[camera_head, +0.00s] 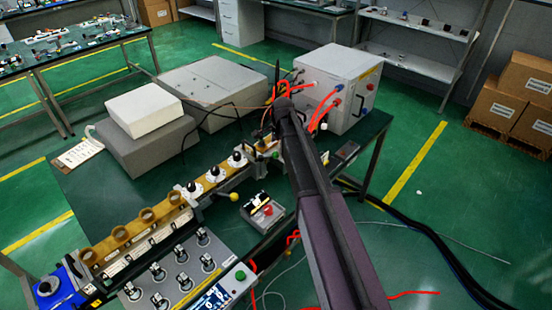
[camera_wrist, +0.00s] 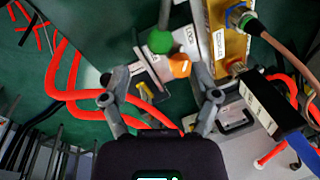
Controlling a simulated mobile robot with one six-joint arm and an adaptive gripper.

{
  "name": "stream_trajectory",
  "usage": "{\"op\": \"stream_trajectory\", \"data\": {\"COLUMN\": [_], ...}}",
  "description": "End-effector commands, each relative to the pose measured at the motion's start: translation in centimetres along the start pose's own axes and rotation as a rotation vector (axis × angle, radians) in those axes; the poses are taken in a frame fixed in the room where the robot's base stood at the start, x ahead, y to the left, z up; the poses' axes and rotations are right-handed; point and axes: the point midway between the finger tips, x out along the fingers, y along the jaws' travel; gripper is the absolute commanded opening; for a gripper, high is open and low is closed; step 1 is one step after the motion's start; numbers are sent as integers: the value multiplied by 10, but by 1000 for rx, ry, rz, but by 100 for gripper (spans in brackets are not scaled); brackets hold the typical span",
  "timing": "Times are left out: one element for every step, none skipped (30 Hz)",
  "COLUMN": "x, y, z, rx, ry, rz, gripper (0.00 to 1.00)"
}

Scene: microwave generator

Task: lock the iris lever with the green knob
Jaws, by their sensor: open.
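The iris lever's green knob (camera_wrist: 160,42) shows at the upper middle of the wrist view. A grey rod runs up from it to the picture's top edge. An orange knob (camera_wrist: 180,66) sits just below and right of it, beside a brass-coloured block (camera_wrist: 230,68). A white label with small lettering is partly visible behind the green knob. My gripper (camera_wrist: 160,75) is open, with one finger on each side of the picture. Both knobs lie near the gap between the fingertips; contact cannot be made out. In the head view my arm hides the lever area.
Red hoses (camera_wrist: 62,85) loop at the left of the wrist view, and a cable (camera_wrist: 275,42) plugs into the brass block. In the head view a white cabinet (camera_head: 338,85) stands behind my arm. A small box with a red button (camera_head: 264,212) lies near the bench's front.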

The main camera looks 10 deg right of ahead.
Motion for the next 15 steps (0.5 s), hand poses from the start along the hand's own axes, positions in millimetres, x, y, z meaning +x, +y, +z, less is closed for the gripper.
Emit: {"op": "stream_trajectory", "data": {"x": [8,10,14,16,18,21,23,26,29,31,33,36,38,41,43], "y": [0,0,0,0,0,0,0,0,0,0,0,0,0,0,0], "z": [0,0,0,0,0,0,0,0,0,0,0,0,0,0,0], "rx": [0,0,0,0,0,0,0,0,0,0,0,0,0,0,0], "ry": [0,0,0,0,0,0,0,0,0,0,0,0,0,0,0], "rz": [0,0,0,0,0,0,0,0,0,0,0,0,0,0,0], "gripper": [78,78,78,78,78,78,78,78,78,78,78,78,78,78,78]}}
